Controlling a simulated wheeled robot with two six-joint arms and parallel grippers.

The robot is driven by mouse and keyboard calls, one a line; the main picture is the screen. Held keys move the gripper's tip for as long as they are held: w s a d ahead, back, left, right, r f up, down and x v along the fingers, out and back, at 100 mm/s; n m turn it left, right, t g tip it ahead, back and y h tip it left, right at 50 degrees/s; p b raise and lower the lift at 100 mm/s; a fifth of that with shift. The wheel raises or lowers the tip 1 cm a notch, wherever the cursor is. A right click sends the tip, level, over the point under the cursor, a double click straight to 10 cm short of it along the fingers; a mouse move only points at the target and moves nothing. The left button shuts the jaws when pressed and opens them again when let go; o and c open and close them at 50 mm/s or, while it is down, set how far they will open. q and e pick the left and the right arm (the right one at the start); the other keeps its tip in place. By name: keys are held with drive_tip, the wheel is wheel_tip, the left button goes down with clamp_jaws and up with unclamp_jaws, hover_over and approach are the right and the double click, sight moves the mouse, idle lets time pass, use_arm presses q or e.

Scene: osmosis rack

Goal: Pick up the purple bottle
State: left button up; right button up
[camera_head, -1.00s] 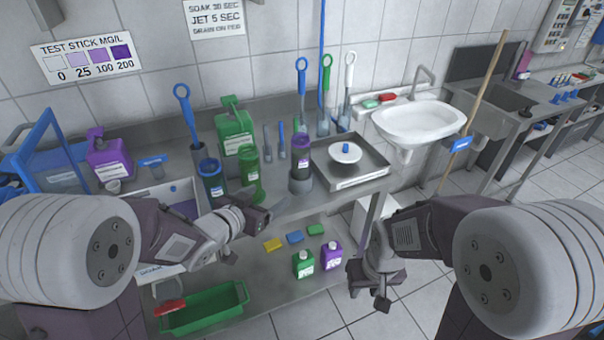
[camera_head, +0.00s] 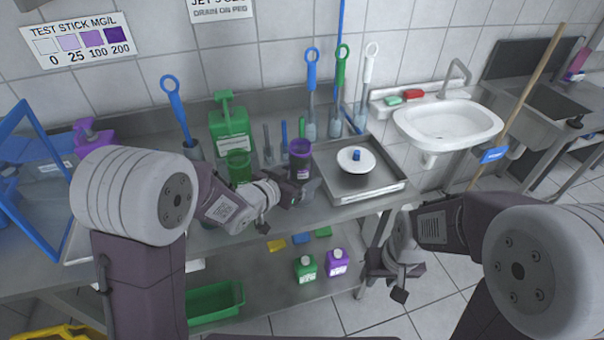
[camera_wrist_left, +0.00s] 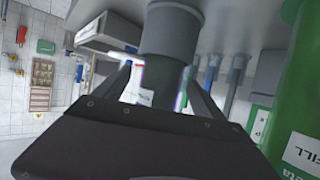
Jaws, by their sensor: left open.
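A purple cylindrical bottle (camera_head: 300,156) with a label stands upright on the steel counter, its lower part partly hidden by my left gripper (camera_head: 304,188). My left gripper is open and right at the bottle. In the left wrist view, a grey cylindrical holder (camera_wrist_left: 170,38) and the purple-edged bottle (camera_wrist_left: 150,82) show between its two fingers (camera_wrist_left: 160,88). I cannot tell whether the fingers touch it. A smaller purple bottle (camera_head: 337,263) stands on the lower shelf beside a green one (camera_head: 305,268). My right gripper (camera_head: 402,282) hangs low at the right, away from the bottles; its jaws are unclear.
A green cup (camera_head: 239,166) and green jug (camera_head: 229,122) stand left of the bottle; small brushes stand behind. A steel tray (camera_head: 370,183) with a white lid (camera_head: 355,160) is to the right. A purple jug (camera_head: 88,138) is far left. A sink (camera_head: 447,120) lies beyond.

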sight(306, 143)
use_arm(q)
drive_tip(key=x, duration=0.5)
drive_tip(key=shift+a+f, duration=0.1)
drive_tip(key=shift+s+a, duration=0.1)
drive_tip(key=shift+s, duration=0.05)
drive_tip(key=c, duration=1.5)
drive_tip(key=shift+o, duration=0.2)
wheel_tip(306, 143, up, 10)
drive_tip(key=p, duration=0.3)
wheel_tip(306, 143, up, 3)
drive_tip(key=shift+f+p, duration=0.25)
drive_tip(key=shift+p, duration=0.85)
drive_tip(key=shift+f, duration=0.3)
